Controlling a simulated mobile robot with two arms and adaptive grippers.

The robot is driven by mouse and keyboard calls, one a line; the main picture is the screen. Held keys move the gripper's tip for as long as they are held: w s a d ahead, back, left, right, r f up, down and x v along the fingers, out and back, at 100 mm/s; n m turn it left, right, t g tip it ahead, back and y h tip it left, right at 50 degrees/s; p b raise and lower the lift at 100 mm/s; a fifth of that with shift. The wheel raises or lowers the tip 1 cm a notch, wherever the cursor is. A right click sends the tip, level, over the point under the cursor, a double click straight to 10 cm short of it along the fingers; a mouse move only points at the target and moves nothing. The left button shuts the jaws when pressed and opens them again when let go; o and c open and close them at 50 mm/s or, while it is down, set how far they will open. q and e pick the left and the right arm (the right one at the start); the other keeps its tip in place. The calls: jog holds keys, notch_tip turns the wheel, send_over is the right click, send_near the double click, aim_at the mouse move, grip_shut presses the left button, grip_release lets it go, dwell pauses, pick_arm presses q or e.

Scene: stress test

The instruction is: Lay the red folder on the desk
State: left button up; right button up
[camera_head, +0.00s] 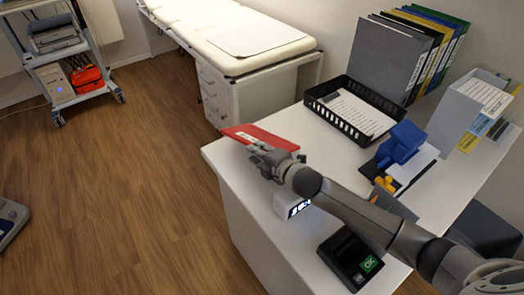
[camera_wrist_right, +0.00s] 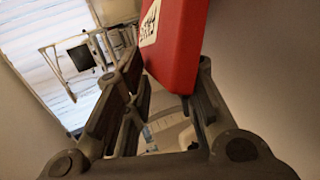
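The red folder (camera_head: 268,137) is at the far left corner of the desk (camera_head: 236,165), with a white label on one side. My right gripper (camera_head: 262,155) is at the folder's near side. In the right wrist view the folder (camera_wrist_right: 183,45) sits between the two fingers (camera_wrist_right: 170,85), which appear to close on it from both sides. I cannot tell whether the folder touches the desk top, as the gripper hides part of its near edge. My left gripper is not in view.
A white device with a lit display (camera_head: 291,205) and a black terminal reading OK (camera_head: 351,262) stand near my right arm. A black tray (camera_head: 325,105) with papers, upright binders (camera_head: 385,60) and a blue object (camera_head: 402,143) fill the back. Free desk lies between the folder and tray.

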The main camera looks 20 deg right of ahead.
jog(key=shift+s+d+r+p, duration=0.1)
jog(key=shift+s+r+p, duration=0.1)
jog(key=shift+s+p, duration=0.2)
jog(key=p+v, duration=0.4)
jog(key=v, duration=0.3)
jog(key=shift+d+p, duration=0.1)
jog(key=shift+p, duration=0.2)
notch_tip(320, 180, up, 7)
jog(key=s+p, duration=0.3)
jog(key=p, duration=0.4)
jog(key=shift+d, duration=0.45)
jog(key=shift+w, duration=0.1)
